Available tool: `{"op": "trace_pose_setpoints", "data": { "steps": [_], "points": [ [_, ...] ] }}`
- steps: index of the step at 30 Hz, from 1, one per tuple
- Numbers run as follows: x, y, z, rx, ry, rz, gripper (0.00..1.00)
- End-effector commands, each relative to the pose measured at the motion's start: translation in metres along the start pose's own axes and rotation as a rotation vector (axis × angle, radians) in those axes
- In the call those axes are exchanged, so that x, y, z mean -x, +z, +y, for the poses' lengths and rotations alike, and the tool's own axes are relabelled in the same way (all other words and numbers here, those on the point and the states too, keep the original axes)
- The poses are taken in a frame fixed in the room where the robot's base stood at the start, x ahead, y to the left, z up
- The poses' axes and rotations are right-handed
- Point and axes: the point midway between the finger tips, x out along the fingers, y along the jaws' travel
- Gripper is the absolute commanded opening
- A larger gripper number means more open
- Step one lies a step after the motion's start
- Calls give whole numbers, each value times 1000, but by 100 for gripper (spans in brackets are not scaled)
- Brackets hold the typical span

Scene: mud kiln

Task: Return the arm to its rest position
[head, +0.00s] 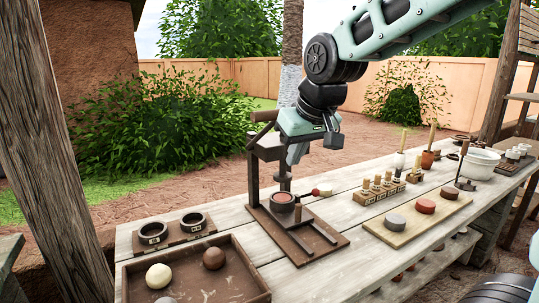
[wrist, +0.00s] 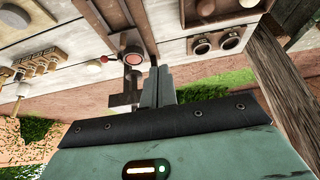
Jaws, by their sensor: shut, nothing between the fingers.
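My gripper (head: 293,157) hangs from my arm at the upper middle of the head view, pointing down beside the dark post of a small wooden press (head: 310,243). Its fingers are together and empty; they also show in the wrist view (wrist: 165,72). The press holds a round cup with reddish contents (head: 283,199), below the gripper. My fingers look apart from the cup; I cannot tell whether they clear the post, which they overlap in the picture.
A wooden tray (head: 262,297) with balls stands front left, behind it a holder with two dark rings (head: 172,231). To the right are a stamp rack (head: 378,190), a board with round discs (head: 416,217) and a white basin (head: 478,162). A wooden post (head: 62,150) rises at left.

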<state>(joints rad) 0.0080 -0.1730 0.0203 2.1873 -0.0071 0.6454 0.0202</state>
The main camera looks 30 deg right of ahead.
Motion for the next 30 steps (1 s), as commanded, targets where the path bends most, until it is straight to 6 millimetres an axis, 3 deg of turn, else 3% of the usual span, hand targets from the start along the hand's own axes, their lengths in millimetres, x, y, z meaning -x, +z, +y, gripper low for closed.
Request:
{"op": "trace_pose_setpoints", "data": {
  "steps": [6,10,14,19,21,24,27,30],
  "points": [
    [-1,2,-3,6,-3,-4,0],
    [-9,21,-35,71,-40,-51,0],
    [-20,72,-94,214,-108,-153,0],
    [-23,162,-154,430,-178,-304,0],
    [-21,196,-167,508,-193,-357,0],
    [-17,232,-176,590,-206,-411,0],
    [-15,251,-178,635,-209,-439,0],
    [-15,257,-178,648,-210,-448,0]
  ]
}}
